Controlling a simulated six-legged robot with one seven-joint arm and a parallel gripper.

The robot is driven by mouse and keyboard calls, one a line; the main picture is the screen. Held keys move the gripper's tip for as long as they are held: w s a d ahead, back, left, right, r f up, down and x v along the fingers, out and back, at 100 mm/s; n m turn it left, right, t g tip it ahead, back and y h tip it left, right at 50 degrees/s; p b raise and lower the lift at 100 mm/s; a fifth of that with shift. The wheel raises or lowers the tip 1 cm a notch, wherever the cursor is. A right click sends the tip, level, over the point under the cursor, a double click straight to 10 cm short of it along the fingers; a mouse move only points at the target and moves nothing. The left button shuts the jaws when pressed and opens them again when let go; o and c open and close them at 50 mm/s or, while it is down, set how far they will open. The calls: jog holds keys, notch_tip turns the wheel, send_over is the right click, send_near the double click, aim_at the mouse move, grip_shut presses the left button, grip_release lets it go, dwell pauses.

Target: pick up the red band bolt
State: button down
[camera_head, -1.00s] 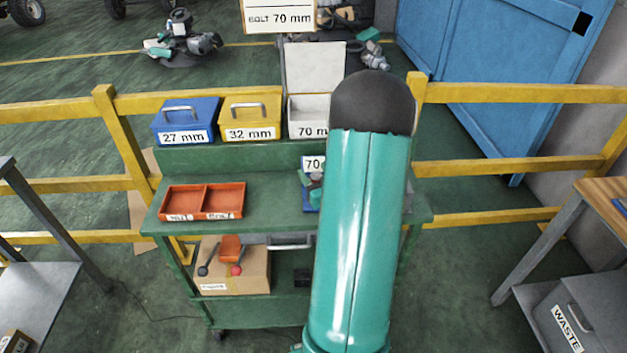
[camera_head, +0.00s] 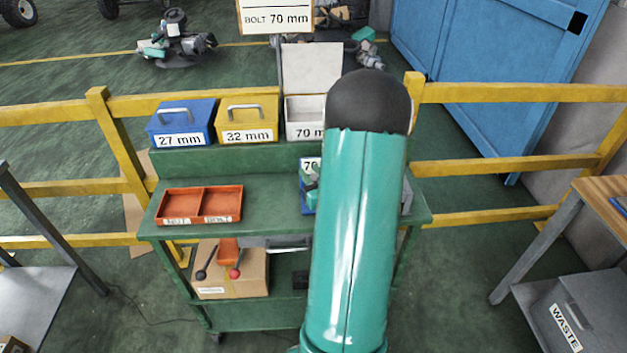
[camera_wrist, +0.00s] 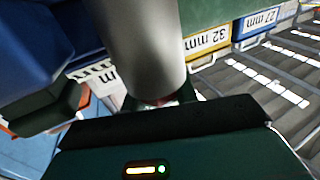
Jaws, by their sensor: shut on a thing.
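In the wrist view a thick grey cylinder (camera_wrist: 145,45) fills the upper middle, close to the camera. A small red patch shows at its lower end, which fits the red band bolt. My gripper (camera_wrist: 160,103) is shut on it; the fingertips are mostly hidden behind the cylinder and the dark gripper body. A blue bin marked 70 (camera_head: 307,203) shows partly beside the arm on the green bench (camera_head: 270,203).
Blue 27 mm (camera_head: 180,122), yellow 32 mm (camera_head: 247,120) and white open-lidded 70 mm (camera_head: 303,108) boxes line the bench's back. An orange two-part tray (camera_head: 200,205) sits at left. Yellow rails (camera_head: 510,92) run behind. A grey waste bin (camera_head: 585,315) stands at right.

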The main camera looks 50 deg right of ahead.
jog(key=shift+r, duration=0.1)
jog(key=shift+r, duration=4.9)
